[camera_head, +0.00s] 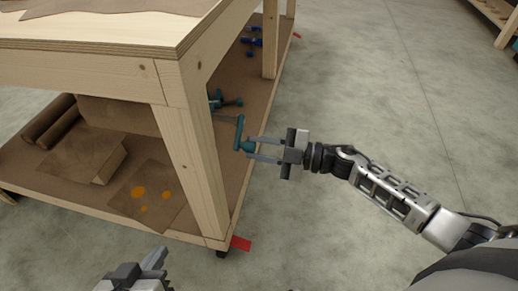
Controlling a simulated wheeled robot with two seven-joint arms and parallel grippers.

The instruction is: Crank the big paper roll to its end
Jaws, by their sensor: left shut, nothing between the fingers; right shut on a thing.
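The big paper roll (118,116) is a brown cylinder on the lower shelf of a wooden workbench, partly hidden by the front leg. A teal crank (239,131) sticks out past the bench's right side. My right gripper (250,148) reaches in from the right and is shut on the teal crank's handle, one finger on each side of it. My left gripper (157,260) is at the bottom edge, shut and empty, away from the bench and only partly in view.
The bench's front leg (184,155) stands just left of the crank. Smaller brown rolls (45,120) and a sheet with orange spots (145,196) lie on the shelf. Blue clamps (252,41) sit further back. The concrete floor (385,90) to the right is clear.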

